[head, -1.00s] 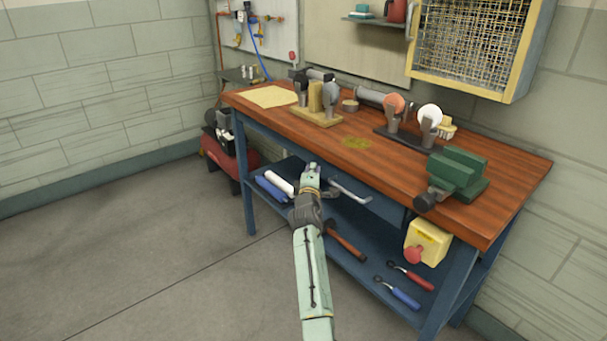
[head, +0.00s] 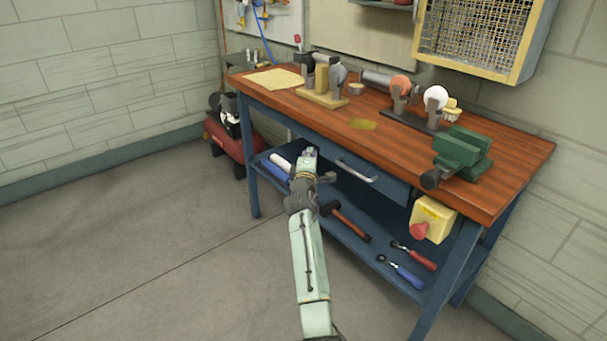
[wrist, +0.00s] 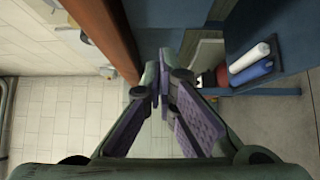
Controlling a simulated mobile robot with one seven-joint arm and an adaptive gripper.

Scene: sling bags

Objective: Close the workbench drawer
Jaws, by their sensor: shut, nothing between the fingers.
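The workbench (head: 480,165) has a brown wooden top and a blue frame. Its blue drawer (head: 393,188) is under the front edge of the top, with a grey bar handle (head: 356,170). The drawer front looks near the plane of the frame; I cannot tell whether a small gap is left. My gripper (head: 307,156) is to the left of the handle, in front of the bench and apart from the handle in the picture. Its purple-padded fingers (wrist: 163,75) are shut and empty in the wrist view. The drawer and handle do not show clearly in the wrist view.
A green vise (head: 462,150) overhangs the front edge at right, above a yellow box with a red button (head: 432,218). The lower shelf holds a hammer (head: 346,222) and other tools. A red compressor (head: 232,145) stands at left. The floor in front is clear.

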